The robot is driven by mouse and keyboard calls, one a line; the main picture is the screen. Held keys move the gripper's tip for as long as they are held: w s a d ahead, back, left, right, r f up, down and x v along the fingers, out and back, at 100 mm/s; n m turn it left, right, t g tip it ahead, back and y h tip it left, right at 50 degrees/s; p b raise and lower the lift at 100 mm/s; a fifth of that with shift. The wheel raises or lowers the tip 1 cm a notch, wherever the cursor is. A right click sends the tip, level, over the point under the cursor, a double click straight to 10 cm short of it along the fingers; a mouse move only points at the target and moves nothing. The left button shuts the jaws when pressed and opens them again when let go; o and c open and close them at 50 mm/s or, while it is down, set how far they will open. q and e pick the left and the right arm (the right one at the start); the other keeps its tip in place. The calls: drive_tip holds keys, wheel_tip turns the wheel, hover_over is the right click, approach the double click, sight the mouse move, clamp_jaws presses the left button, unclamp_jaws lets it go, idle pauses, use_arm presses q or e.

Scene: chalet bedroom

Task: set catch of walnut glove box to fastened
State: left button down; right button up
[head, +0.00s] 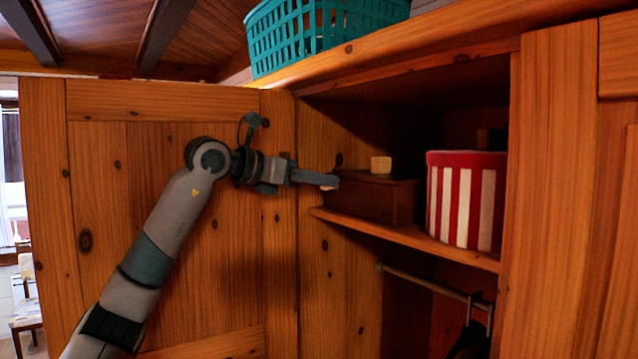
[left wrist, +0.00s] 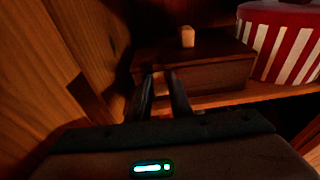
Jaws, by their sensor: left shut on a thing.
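The walnut glove box (head: 372,201), dark brown, sits on the cupboard shelf with its lid down. In the left wrist view its front (left wrist: 215,78) faces me. My left gripper (head: 334,182) reaches in from the left to the box's left end. In the left wrist view its two fingers (left wrist: 163,76) are close together at the left part of the box front, shut on a small part there that looks like the catch. The fingers hide the catch, so its setting does not show. My right gripper is out of view.
A small pale block (head: 381,165) stands on the box lid. A red-and-white striped round box (head: 466,200) stands right of it on the shelf (head: 420,239). A teal basket (head: 318,35) is on top of the cupboard. An open wooden door (head: 190,290) lies behind my arm. A rail (head: 430,287) hangs below.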

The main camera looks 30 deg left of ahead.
use_arm(q)
drive_tip(key=shift+w+d+r+g, duration=0.15)
drive_tip(key=shift+r+g, duration=0.1)
drive_tip(key=shift+g, duration=0.35)
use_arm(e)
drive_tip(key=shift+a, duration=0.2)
use_arm(q)
drive_tip(key=shift+y, duration=0.3)
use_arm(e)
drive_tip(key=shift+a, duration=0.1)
use_arm(q)
drive_tip(key=c, duration=1.6)
unclamp_jaws()
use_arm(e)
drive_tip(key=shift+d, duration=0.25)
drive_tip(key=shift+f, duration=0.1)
